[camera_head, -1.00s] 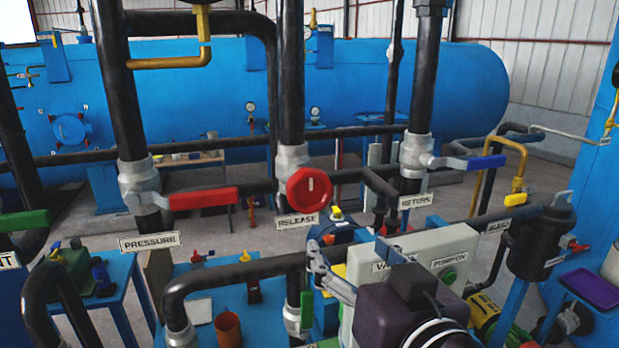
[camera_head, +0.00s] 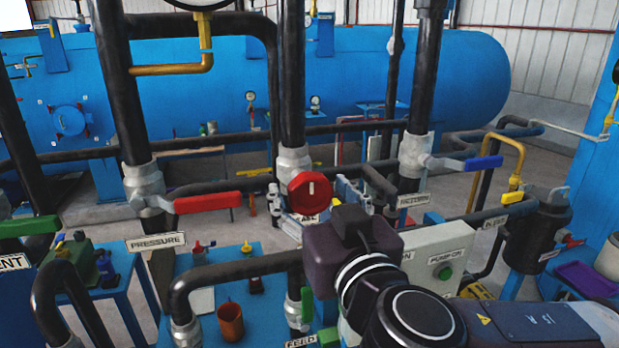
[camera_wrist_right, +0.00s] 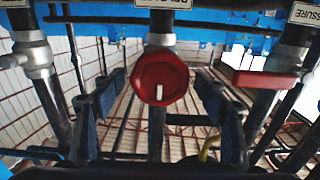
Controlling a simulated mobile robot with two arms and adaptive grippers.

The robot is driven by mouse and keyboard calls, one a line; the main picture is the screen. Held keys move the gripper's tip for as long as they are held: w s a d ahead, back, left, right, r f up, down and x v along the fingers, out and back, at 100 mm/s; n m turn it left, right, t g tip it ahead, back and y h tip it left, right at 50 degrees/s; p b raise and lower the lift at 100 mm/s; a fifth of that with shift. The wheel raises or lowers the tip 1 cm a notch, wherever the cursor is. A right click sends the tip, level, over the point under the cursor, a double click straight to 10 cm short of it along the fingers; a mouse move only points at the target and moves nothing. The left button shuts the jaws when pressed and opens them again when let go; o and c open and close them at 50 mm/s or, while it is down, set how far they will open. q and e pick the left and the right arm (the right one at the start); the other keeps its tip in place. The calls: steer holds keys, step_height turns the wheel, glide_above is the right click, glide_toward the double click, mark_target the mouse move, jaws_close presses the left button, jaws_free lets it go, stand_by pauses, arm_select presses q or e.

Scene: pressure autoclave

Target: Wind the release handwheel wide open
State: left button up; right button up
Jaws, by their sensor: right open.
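The red release handwheel (camera_head: 310,193) sits on the middle vertical pipe, with a white mark on its face. My right gripper (camera_head: 303,198) has its fingers on both sides of the wheel in the head view and partly covers the label below it. In the right wrist view the handwheel (camera_wrist_right: 160,78) shows between the two open fingers (camera_wrist_right: 158,100), with gaps on each side. I cannot tell how deep the fingers reach around it. My left gripper is not in view.
A red lever (camera_head: 207,202) is on the pressure pipe to the left, and a blue lever (camera_head: 483,162) on the return pipe to the right. The grey pump box (camera_head: 425,262) is below right. A black horizontal pipe (camera_head: 235,271) runs below the wheel.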

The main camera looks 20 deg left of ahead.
steer(key=shift+w+a, duration=0.3)
steer(key=shift+w, duration=0.15)
